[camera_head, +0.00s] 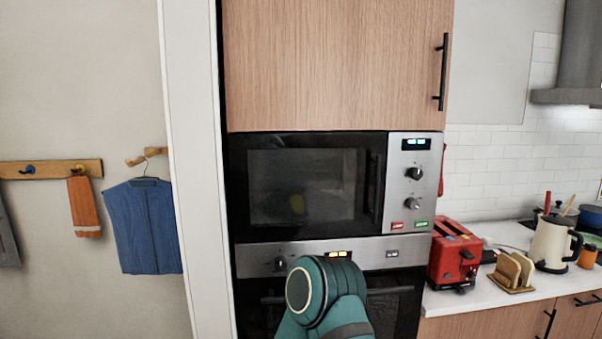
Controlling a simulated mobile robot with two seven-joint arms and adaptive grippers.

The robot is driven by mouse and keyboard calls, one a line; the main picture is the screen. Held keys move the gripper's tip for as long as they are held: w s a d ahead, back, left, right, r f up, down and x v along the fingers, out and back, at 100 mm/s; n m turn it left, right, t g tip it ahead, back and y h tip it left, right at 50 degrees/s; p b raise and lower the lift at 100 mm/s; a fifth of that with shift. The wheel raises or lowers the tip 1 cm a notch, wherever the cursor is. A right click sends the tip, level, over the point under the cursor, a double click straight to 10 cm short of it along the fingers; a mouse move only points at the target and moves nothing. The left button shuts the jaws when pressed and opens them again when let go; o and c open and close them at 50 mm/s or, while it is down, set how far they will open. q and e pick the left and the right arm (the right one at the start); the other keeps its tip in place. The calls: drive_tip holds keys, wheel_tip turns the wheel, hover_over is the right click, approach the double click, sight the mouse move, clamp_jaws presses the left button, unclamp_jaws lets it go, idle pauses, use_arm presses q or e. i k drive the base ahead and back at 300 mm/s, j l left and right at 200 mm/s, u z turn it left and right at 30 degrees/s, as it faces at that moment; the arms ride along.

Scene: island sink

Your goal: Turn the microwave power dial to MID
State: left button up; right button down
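The microwave (315,188) is built into the tall wooden cabinet, with its dark door shut. Its silver control panel (400,215) is on the right side. Two round dark dials sit one above the other there: the upper dial (414,173) and the lower dial (413,203). A small lit display (415,143) is above them, and a red and a green button are below. The dial markings are too small to read. A teal link of my own arm rises at the bottom centre, in front of the oven. Neither gripper is visible.
An oven (375,254) with its own knob (280,263) is directly below the microwave. On the white counter at right stand a red toaster (455,258), a toast rack (513,270) and a cream kettle (551,243). The space before the microwave panel looks clear.

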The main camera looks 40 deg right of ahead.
sight(413, 204)
drive_tip(key=z, duration=1.8)
